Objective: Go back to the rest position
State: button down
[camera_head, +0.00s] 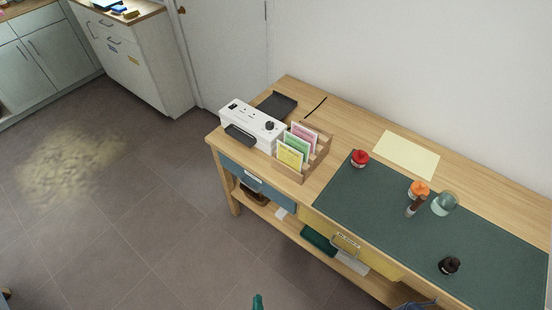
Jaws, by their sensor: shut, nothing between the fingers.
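Only a small teal tip (257,302), which looks like the end of my gripper, shows at the bottom edge. It is shut with nothing visible in it, and the rest of my arm is out of view. It appears over the floor, in front of the wooden workbench (350,131) and apart from it in the picture.
The bench holds a white power box (253,123), a card rack (318,160), a dark tray (276,104), a yellow sheet (406,154) and a green mat (345,205) with several small bottles. Open tiled floor (150,220) lies left.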

jog(key=s+d+r+m+t, duration=0.2)
jog(key=r+m, duration=0.3)
jog(key=r, duration=0.6)
jog(key=s+d+r+m+t, duration=0.2)
jog(key=r+m, duration=0.4)
jog(key=r, duration=0.6)
jog(key=shift+s+d+t+h, duration=0.3)
jog(key=shift+s+d+h, duration=0.1)
jog(key=shift+s+d, duration=0.55)
